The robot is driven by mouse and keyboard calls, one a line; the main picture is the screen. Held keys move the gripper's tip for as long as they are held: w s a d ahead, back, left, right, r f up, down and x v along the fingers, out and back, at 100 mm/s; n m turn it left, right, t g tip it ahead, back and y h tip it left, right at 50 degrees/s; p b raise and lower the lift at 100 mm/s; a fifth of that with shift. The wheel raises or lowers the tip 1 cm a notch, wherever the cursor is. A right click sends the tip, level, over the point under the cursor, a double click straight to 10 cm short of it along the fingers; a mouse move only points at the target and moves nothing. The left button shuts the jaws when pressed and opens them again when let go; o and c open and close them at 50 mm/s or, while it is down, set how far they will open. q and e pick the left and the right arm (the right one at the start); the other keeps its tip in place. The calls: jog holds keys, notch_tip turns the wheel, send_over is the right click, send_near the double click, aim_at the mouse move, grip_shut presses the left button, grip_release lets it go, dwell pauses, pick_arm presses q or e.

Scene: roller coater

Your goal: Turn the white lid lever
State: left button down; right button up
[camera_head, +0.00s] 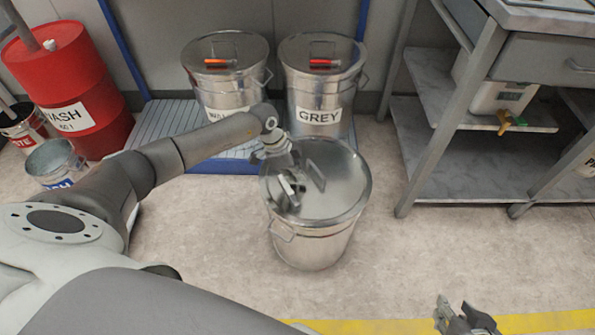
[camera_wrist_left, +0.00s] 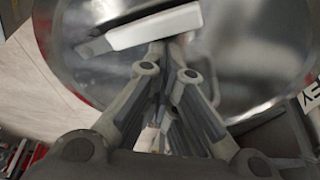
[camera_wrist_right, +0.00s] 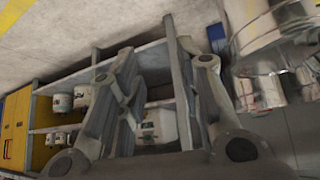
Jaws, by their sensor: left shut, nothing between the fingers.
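A metal bin (camera_head: 318,240) with a round lid (camera_head: 340,196) stands on the floor in the middle of the head view. The white lid lever (camera_head: 287,186) is on the left part of the lid, partly hidden by my left gripper. It shows as a white bar (camera_wrist_left: 155,27) in the left wrist view, just beyond the fingertips. My left gripper (camera_head: 292,198) is shut and empty, low over the lid at the lever; I cannot tell whether it touches. My right gripper (camera_head: 462,312) is open and empty, low at the right, away from the bin.
Two bins with orange (camera_head: 220,62) and red (camera_head: 325,62) lid levers stand behind on a blue-edged platform (camera_head: 170,122). A red drum (camera_head: 70,85) and an open bucket (camera_head: 55,162) are at left. A metal shelf table (camera_head: 470,180) is at right. Floor between is clear.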

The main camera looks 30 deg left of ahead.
pick_arm(q)
jog(key=shift+s+a+p, duration=0.15)
jog(key=shift+a+p, duration=0.1)
jog(key=shift+p, duration=0.25)
pick_arm(e)
jog(key=s+d+f+g+h, duration=0.1)
jog(key=s+d+f+g, duration=0.1)
jog(key=s, duration=0.4)
jog(key=shift+s+g, duration=0.35)
jog(key=shift+g, duration=0.55)
